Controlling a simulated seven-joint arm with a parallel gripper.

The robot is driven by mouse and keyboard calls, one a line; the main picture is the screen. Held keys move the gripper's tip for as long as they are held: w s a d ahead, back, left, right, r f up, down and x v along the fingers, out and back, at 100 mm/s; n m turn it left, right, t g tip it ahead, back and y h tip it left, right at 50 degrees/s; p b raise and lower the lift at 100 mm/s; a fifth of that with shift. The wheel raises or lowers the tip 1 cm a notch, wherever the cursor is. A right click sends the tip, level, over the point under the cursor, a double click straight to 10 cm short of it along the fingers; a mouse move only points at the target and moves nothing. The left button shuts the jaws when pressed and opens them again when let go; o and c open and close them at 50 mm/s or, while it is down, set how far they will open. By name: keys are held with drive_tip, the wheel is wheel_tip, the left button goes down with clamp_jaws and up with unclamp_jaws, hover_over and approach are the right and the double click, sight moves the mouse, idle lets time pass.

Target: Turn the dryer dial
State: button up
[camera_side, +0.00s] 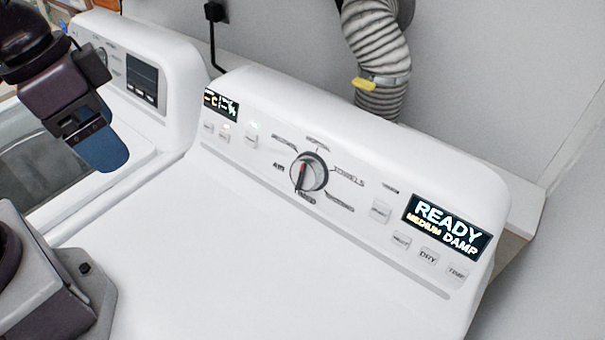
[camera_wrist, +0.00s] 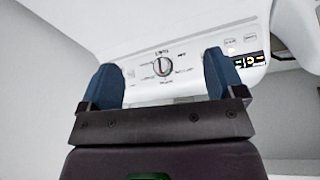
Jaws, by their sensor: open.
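My gripper (camera_wrist: 163,80) is open and empty, with two blue fingers wide apart. In the side view my gripper (camera_side: 100,145) is at the upper left, well apart from the dial; only one blue finger shows clearly there.
A lit display (camera_side: 447,224) reads READY, MEDIUM, DAMP, with buttons below it. A second white machine (camera_side: 150,70) stands at the left behind my gripper. A ribbed vent hose (camera_side: 378,55) rises behind the dryer. The dryer's white top (camera_side: 200,250) is clear.

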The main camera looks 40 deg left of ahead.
drive_tip(key=d+f+h, duration=0.1)
drive_tip(key=d+f, duration=0.8)
drive_tip(key=d, duration=0.1)
drive_tip(key=n+t+y, duration=0.3)
drive_tip(key=n+t, duration=0.2)
drive_tip(key=t, duration=0.6)
approach(300, 178)
drive_tip(key=x, duration=1.1)
drive_tip(key=shift+s, duration=0.1)
drive_tip(key=c, duration=0.9)
